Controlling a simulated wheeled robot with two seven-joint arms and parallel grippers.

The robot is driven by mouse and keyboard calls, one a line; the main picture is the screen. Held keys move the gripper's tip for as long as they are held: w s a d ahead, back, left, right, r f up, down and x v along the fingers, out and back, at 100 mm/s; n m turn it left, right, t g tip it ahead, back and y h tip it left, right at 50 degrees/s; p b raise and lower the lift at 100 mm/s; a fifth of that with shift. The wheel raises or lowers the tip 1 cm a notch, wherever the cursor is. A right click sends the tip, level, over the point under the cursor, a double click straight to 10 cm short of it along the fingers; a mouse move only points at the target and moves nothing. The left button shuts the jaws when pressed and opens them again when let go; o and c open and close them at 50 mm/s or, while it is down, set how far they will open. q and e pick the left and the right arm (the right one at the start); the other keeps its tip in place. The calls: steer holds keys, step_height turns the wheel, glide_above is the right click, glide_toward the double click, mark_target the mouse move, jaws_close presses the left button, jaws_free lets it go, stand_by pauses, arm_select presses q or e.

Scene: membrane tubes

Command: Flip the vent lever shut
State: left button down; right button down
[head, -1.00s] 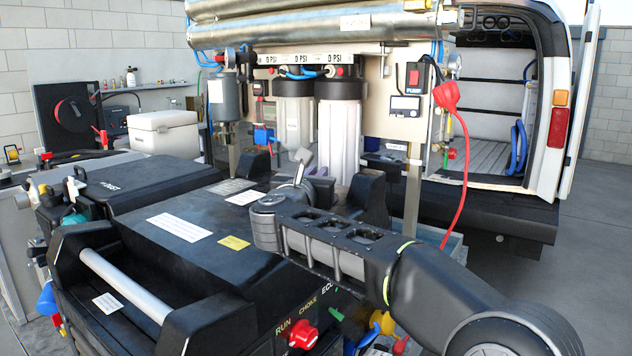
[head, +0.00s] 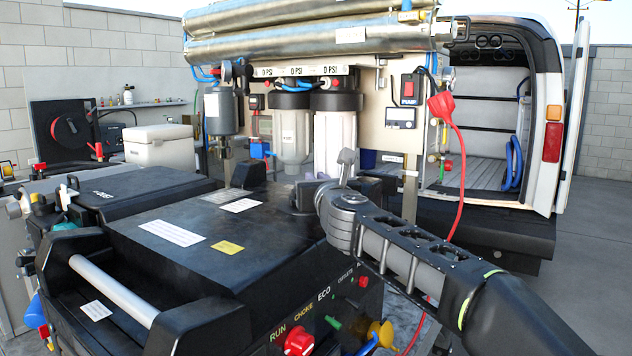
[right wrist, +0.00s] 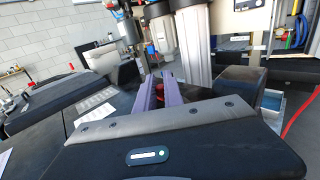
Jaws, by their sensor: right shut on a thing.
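My right gripper (right wrist: 161,84) is low over the top of the black generator-like unit (head: 210,262). In the right wrist view its two purple fingers point ahead. They are close together, shut on a small red part (right wrist: 161,99) that is mostly hidden between them. I cannot tell for certain whether this red part is the vent lever. No other vent lever can be made out. In the head view, my right wrist hides the fingertips and what they touch. My left gripper is not in view.
A filter rack with upright housings (head: 334,140) stands behind the unit. A red cable (head: 459,170) hangs to the right, in front of the open van (head: 548,110). A red RUN knob (head: 299,341) is on the unit's front.

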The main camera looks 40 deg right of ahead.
steer(key=c, duration=1.5)
jaws_free()
steer(key=shift+v, duration=3.9)
